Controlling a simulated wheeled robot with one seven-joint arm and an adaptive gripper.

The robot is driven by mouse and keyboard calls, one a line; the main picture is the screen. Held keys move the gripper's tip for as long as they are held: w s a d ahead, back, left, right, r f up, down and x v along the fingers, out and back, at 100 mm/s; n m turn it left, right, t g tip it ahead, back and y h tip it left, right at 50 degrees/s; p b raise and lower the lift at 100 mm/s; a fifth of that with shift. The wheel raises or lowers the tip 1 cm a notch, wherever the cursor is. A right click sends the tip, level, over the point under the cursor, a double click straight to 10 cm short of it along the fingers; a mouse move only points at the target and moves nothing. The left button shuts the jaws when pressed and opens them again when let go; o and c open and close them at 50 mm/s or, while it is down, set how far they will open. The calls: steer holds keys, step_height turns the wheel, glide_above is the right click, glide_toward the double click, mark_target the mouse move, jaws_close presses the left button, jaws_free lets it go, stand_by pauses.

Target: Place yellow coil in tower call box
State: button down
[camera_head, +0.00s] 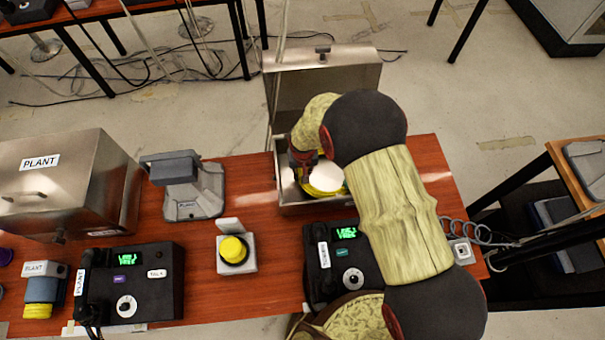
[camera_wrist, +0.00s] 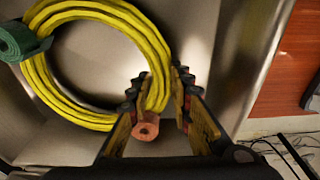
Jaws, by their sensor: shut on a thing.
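The yellow coil (camera_wrist: 95,15) is a ring of several yellow strands with a green band (camera_wrist: 20,42) on its left side and a reddish-brown end piece (camera_wrist: 146,126) by the jaws. My gripper (camera_wrist: 160,80) is shut on the coil's right side. The coil is within the open metal box (camera_head: 308,209), whose lid (camera_head: 345,80) stands up at the back. In the head view only a bit of the coil (camera_head: 320,190) shows under my arm. I cannot tell whether it touches the box floor. The box's label is not visible; a phone labelled TOWER (camera_head: 340,255) stands in front.
A shut metal box labelled PLANT (camera_head: 75,180) stands at the left. A grey cradle (camera_head: 190,190), a yellow button on a white base (camera_head: 235,250) and a PLANT phone (camera_head: 130,280) are on the wooden table.

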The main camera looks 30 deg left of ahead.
steer(key=shift+f, duration=0.75)
steer(key=shift+f, duration=0.1)
steer(key=c, duration=1.7)
jaws_free()
steer(key=shift+c, duration=0.2)
steer(key=shift+o, duration=0.6)
step_height(320, 180, up, 12)
steer(key=s, duration=0.1)
steer(key=shift+d+p, duration=0.3)
steer(key=shift+d, duration=0.15)
